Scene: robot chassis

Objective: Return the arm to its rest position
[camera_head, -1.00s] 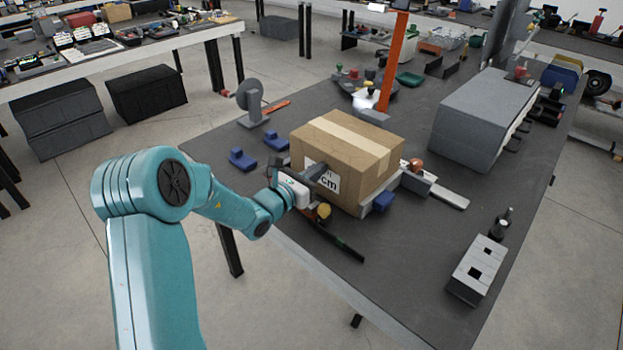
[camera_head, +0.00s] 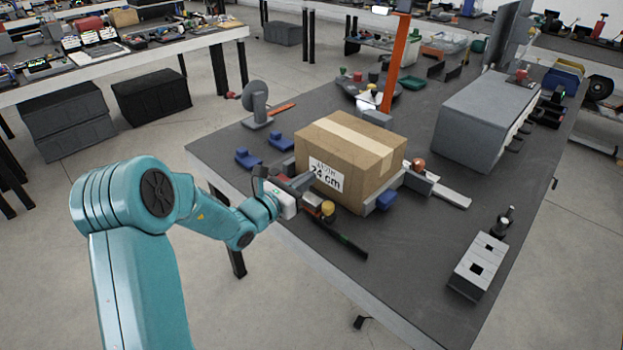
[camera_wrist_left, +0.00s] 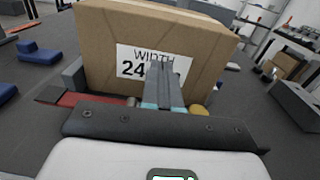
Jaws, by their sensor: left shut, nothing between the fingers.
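My left gripper (camera_head: 308,181) is at the near side of a cardboard box (camera_head: 352,150) on the dark workbench (camera_head: 420,255). Its fingers are shut with nothing between them and point at the box's labelled face. In the left wrist view the shut fingers (camera_wrist_left: 165,88) stand in front of the white label (camera_wrist_left: 150,62), covering part of it; "WIDTH 24" is readable. I cannot tell whether the fingertips touch the box. My left arm (camera_head: 150,215) comes in from the left, bent at the elbow. My right gripper is not in view.
Blue blocks (camera_head: 247,159) lie left of the box. A black-handled tool (camera_head: 345,243) lies at the front edge. A grey cabinet (camera_head: 485,115), an orange post (camera_head: 396,65) and a slotted grey block (camera_head: 478,266) stand on the bench.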

